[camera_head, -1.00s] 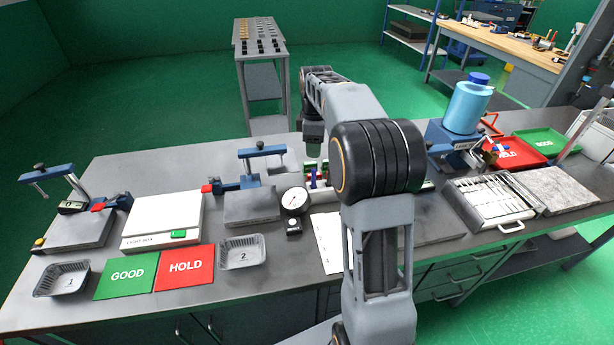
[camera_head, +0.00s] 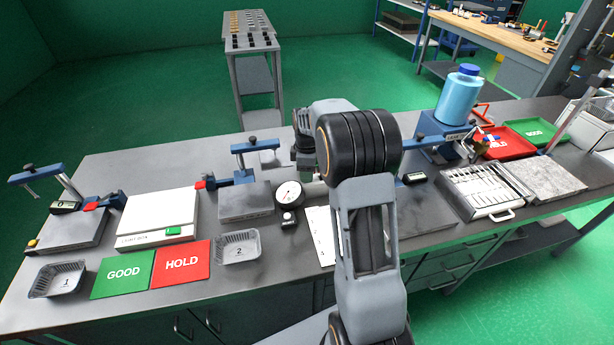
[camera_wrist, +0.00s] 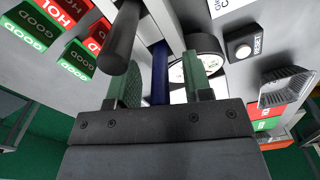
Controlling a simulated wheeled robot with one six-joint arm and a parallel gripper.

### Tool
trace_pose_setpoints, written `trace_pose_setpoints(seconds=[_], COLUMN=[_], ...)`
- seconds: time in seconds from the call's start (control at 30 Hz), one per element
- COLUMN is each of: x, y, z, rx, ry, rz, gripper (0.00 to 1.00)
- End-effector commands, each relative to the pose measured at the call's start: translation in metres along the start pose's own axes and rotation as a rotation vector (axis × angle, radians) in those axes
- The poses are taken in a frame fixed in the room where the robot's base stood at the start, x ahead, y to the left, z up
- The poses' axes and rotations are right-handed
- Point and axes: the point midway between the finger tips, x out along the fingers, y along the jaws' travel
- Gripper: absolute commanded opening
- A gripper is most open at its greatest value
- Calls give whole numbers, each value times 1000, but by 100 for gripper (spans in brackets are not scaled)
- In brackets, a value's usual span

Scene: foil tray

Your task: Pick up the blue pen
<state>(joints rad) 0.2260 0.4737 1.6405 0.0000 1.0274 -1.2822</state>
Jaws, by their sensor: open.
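In the wrist view the blue pen (camera_wrist: 160,72) shows as a dark blue shaft between the two green-padded fingers of my gripper (camera_wrist: 163,88). The fingers are open, with a gap showing on each side of the shaft. The lower end of the pen is hidden behind the gripper body. I cannot tell how deep it sits between the fingers. In the head view my arm hides both the pen and the fingertips.
A dark cylinder (camera_wrist: 121,38) stands close beside the left finger. A dial gauge (camera_head: 288,195) and a reset button (camera_wrist: 243,47) are near the right finger. Red HOLD blocks (camera_wrist: 62,10) and green GOOD blocks (camera_wrist: 76,60) lie left. Tray 2 (camera_head: 262,250) sits at the bench front.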

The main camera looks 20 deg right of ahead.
Motion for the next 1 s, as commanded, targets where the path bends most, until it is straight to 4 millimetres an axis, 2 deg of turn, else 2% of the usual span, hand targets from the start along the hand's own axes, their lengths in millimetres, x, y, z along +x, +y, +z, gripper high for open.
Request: trace_pose_setpoints(seconds=[0.13, 0.37, 0.8, 1.0], x=[8, 8, 8, 8], y=[0, 0, 0, 0], z=[0, 0, 0, 0], rx=[0, 0, 0, 0], ry=[0, 0, 0, 0], rz=[0, 0, 0, 0], gripper=[46, 45, 3, 2])
